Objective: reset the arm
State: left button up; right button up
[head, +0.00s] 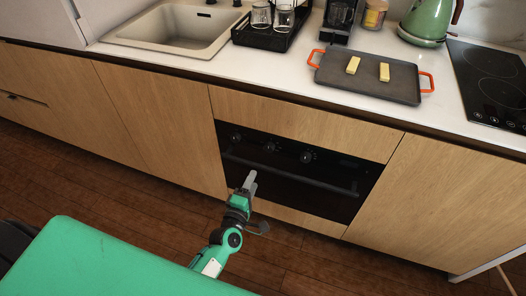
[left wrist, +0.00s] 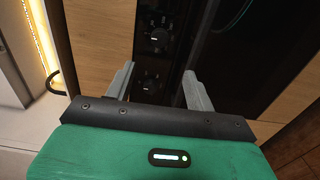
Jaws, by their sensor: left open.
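My left gripper (head: 250,180) is in front of the built-in oven (head: 262,184), below the counter's front edge. In the left wrist view its two grey fingers (left wrist: 157,90) stand wide apart with nothing between them. The oven's black panel and round knobs (left wrist: 157,42) show beyond the fingers. I cannot tell whether a finger touches the oven. The green and black left arm comes up from the bottom of the head view. My right gripper is not in view.
On the white counter (head: 285,75) are a sink (head: 170,28), a black rack with glasses (head: 272,30), a grey tray (head: 340,81) with two yellow blocks, a green kettle (head: 427,20) and a cooktop (head: 490,80). The wooden floor (head: 110,180) before the cabinets is clear.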

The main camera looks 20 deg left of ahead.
pick_arm(q)
jog(key=s+d+f+m+g+h, duration=0.35)
jog(key=s+f+m+g, duration=0.7)
jog(key=f, duration=0.45)
jog(key=s+a+f+m+g+y+p, duration=0.1)
jog(key=s+a+f+m+g+p, duration=0.1)
jog(key=s+f, duration=0.4)
jog(key=s+a+f+m+g+y+p, duration=0.1)
jog(key=s+a+f+m+p, duration=0.3)
jog(key=s, duration=1.2)
jog(key=s+a+f+m+g+y+p, duration=0.2)
jog(key=s+f+p, duration=0.4)
jog(key=s+f, duration=0.3)
jog(key=s+a+m+g, duration=0.1)
jog(key=s+a, duration=0.1)
jog(key=s, duration=0.1)
jog(key=shift+f+m+p, duration=0.2)
jog(key=shift+m+p, duration=0.1)
jog(key=shift+m, duration=0.05)
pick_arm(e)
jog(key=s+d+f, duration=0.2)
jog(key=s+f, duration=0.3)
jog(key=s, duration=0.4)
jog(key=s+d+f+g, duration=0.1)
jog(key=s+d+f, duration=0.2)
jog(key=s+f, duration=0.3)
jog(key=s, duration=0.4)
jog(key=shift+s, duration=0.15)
